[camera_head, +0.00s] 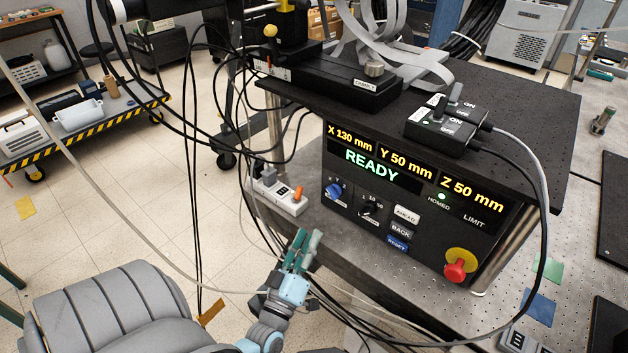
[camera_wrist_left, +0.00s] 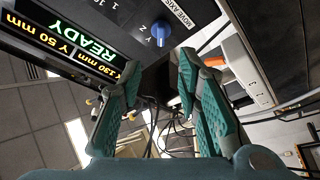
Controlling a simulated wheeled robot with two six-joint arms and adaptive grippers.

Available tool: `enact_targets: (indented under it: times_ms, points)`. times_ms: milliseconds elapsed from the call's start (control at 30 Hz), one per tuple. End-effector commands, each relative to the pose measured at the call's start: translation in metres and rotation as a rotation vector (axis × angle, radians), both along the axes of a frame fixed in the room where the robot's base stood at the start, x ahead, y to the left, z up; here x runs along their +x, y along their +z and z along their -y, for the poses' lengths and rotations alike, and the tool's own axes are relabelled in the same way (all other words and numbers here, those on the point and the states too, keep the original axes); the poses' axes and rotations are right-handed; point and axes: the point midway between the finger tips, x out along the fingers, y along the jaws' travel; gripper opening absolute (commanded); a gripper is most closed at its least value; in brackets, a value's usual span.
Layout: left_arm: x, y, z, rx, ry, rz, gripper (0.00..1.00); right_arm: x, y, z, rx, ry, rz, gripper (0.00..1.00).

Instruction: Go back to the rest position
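My left gripper (camera_head: 310,238), with teal fingers, is in front of the lower left of the black control panel (camera_head: 438,239) in the head view. In the left wrist view, the fingers (camera_wrist_left: 158,85) stand apart with nothing held between them. The panel reads READY, X 130 mm, Y 50 mm, Z 50 mm. Its blue axis knob (camera_head: 333,190) is beyond the fingertips and also shows in the left wrist view (camera_wrist_left: 161,31). I cannot tell the exact gap to the panel. My right gripper is not in view.
A white power strip (camera_head: 280,196) with an orange switch sits left of the panel. Black cables (camera_head: 197,150) hang at the left. A red stop button (camera_head: 455,271) is at the panel's lower right. A black switch box (camera_head: 446,126) stands on the black top. A cart (camera_head: 75,130) stands far left.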

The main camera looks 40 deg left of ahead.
Motion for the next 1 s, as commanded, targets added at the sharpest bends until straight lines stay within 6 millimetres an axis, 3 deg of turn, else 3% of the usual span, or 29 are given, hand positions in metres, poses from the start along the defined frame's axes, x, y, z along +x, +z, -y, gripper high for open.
enact_targets:
  times_ms: [467,567,667,767,800,867,900,1000]
  points:
    - [0.001,-0.001,0.000,0.008,0.001,-0.005,0.31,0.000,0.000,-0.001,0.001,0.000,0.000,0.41]
    - [0.006,-0.022,0.009,0.069,-0.028,-0.111,0.31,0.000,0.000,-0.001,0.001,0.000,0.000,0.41]
    - [0.002,-0.086,0.021,0.186,-0.092,-0.354,0.31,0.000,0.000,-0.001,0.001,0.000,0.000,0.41]
    - [-0.030,-0.184,0.034,0.331,-0.193,-0.696,0.31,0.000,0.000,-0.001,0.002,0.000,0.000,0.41]
    - [-0.053,-0.224,0.038,0.387,-0.243,-0.842,0.31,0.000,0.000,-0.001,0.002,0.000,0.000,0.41]
    - [-0.095,-0.278,0.043,0.462,-0.324,-1.053,0.31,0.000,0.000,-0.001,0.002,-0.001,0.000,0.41]
    - [-0.128,-0.309,0.045,0.506,-0.382,-1.188,0.31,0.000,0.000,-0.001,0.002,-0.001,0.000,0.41]
    - [-0.213,-0.365,0.049,0.575,-0.521,-1.484,0.31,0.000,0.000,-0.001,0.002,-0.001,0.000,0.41]
